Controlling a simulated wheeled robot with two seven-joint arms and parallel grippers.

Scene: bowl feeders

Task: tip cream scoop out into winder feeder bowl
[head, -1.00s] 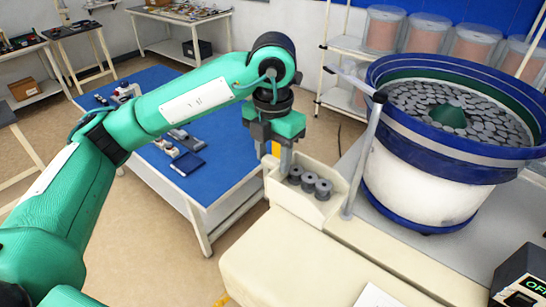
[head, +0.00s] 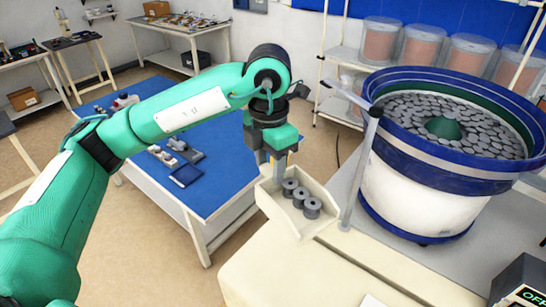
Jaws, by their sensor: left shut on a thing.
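The cream scoop (head: 308,228) is an open tray with several grey spools (head: 301,197) in it. My left gripper (head: 276,170) points down and is shut on the scoop's far-left end. The scoop is held above the front edge of the cream surface, left of the feeder bowl. The winder feeder bowl (head: 424,157) has a blue rim and a white lower body, and grey discs lie around a green centre cone. The scoop is outside the bowl and lower than its rim. My right gripper is not in view.
A grey post (head: 360,170) with a sideways arm stands between the scoop and the bowl. A blue-topped table (head: 215,195) holds small parts behind. A dark box with a green display (head: 522,285) is at lower right. Shelves with clear canisters (head: 424,45) stand behind the bowl.

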